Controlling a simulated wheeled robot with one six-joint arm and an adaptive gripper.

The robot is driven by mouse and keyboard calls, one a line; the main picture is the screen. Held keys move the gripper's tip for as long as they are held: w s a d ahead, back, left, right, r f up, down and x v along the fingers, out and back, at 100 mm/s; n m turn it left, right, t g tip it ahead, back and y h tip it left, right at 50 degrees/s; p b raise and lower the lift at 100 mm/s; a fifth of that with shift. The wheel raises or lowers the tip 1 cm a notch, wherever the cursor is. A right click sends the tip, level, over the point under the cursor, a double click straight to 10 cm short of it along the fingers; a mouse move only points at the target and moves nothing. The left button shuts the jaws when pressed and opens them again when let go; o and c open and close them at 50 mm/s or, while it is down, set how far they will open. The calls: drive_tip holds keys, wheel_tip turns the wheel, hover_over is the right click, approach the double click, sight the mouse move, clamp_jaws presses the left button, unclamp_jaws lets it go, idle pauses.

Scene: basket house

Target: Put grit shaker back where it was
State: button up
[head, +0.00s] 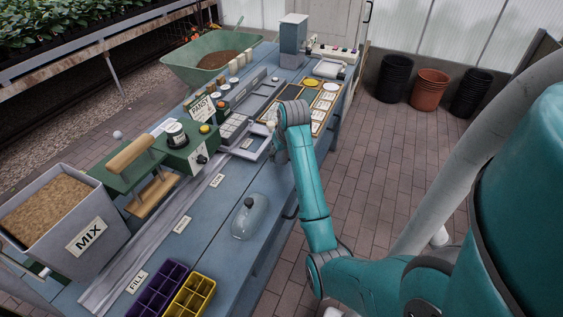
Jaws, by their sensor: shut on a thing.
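My gripper (275,128) is over the middle of the blue bench, at the near side of a grey tray with compartments (236,122). My own wrist covers much of it. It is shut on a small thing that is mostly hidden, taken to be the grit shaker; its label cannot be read. Several small pale-topped containers (240,63) stand in a row along the back of the bench. Labels there are too small to read.
A green seed machine (190,152), a MIX bin (85,236), a glass cloche (250,217) and purple and yellow cell trays (190,297) crowd the near bench. A green wheelbarrow-like tub (185,66) stands behind.

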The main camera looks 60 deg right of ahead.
sight(280, 161)
drive_tip(key=shift+f, duration=1.85)
drive_tip(key=shift+f, duration=0.1)
drive_tip(key=o, duration=1.3)
drive_tip(key=shift+o, duration=0.2)
